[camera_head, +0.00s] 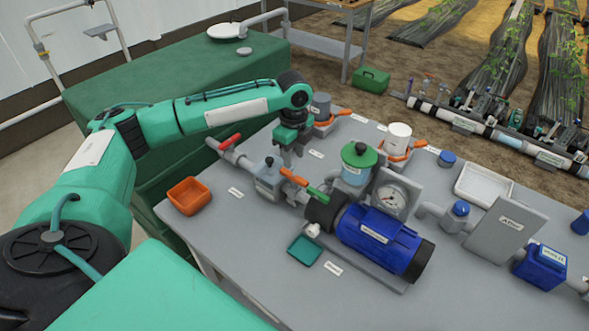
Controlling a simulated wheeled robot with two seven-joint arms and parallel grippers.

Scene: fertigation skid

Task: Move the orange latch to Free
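Several orange handles are on the skid. One orange latch (336,114) sits at the grey canister (321,106), and another orange latch (395,158) sits under the white canister (398,138). An orange lever (294,177) lies on the pipe by the grey valve body (269,177). The labels are too small to read, so I cannot tell which one has a Free position. My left gripper (289,150) points down just left of the grey canister and behind the orange lever. Its fingers are small and partly hidden; I cannot tell their opening. My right gripper is out of view.
A red-handled valve (230,142), an orange tray (188,196) and a teal tray (304,249) are nearby. A green-capped vessel (358,163), a gauge (391,200) and a blue pump (378,238) stand right of the lever.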

